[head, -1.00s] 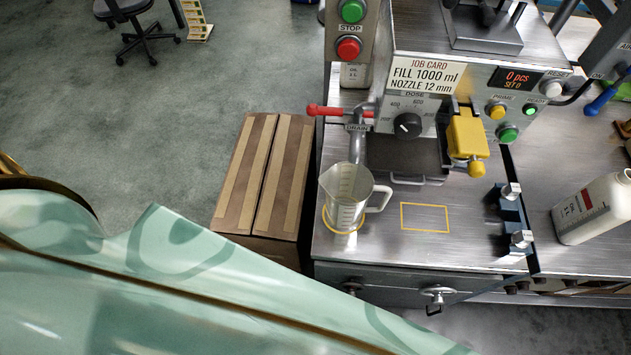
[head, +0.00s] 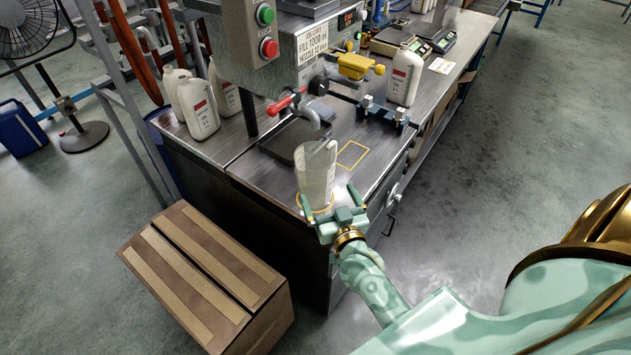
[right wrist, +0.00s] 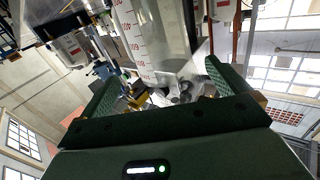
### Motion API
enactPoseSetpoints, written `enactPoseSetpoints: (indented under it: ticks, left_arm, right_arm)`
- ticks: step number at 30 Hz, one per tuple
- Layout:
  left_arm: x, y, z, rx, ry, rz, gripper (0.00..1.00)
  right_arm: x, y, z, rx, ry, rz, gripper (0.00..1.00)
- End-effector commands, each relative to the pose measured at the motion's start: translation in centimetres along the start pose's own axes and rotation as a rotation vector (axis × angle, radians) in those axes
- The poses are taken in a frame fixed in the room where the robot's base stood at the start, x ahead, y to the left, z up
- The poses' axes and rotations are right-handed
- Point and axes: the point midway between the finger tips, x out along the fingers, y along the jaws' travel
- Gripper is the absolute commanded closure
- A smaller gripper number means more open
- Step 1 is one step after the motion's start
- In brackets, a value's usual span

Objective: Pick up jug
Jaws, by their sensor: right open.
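The jug (head: 316,172) is a clear, graduated measuring jug standing upright at the near corner of the metal bench, on a yellow ring mark. My right gripper (head: 331,200) is at the near side of the jug's lower part, with its green fingers spread. In the right wrist view the jug (right wrist: 150,38), with red graduations, rises beyond and between the two open fingers (right wrist: 165,90). Whether either finger touches it cannot be told. My left gripper is not in view.
A red-handled drain tap (head: 290,101) hangs just behind the jug. A yellow-outlined square (head: 352,155) on the bench is empty. White bottles (head: 198,108) stand at the back left, and another (head: 404,76) at the right. A cardboard box (head: 205,270) stands on the floor at the left.

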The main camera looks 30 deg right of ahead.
Motion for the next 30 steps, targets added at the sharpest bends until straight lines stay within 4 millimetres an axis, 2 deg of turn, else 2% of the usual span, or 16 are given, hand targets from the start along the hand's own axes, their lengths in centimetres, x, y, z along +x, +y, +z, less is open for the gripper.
enactPoseSetpoints:
  ticks: [1, 4, 11, 19, 22, 28, 29, 30]
  left_arm:
    - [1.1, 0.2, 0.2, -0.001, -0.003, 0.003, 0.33]
    - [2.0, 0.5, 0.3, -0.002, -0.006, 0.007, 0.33]
    - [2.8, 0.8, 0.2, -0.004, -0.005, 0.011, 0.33]
    - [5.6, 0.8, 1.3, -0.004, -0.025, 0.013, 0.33]
    - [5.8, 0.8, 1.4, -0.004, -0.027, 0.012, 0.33]
    - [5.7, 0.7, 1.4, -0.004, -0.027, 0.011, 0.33]
    - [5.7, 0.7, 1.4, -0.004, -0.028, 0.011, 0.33]
    - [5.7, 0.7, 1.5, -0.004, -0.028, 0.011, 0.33]
  right_arm:
    - [1.3, 0.0, 0.6, -0.001, 0.0, 0.0, 0.0]
    - [3.3, 0.1, 0.6, -0.002, -0.002, 0.0, 0.0]
    - [5.5, 0.0, 0.4, -0.003, -0.004, -0.001, 0.0]
    - [9.6, -0.2, 0.7, -0.002, -0.006, 0.0, 0.0]
    - [10.3, -0.1, 0.5, -0.003, -0.006, 0.0, 0.0]
    - [10.4, -0.2, 0.2, -0.003, -0.007, -0.001, 0.0]
    - [10.4, -0.2, 0.2, -0.003, -0.006, -0.001, 0.03]
    - [10.4, -0.2, 0.2, -0.003, -0.006, -0.001, 0.14]
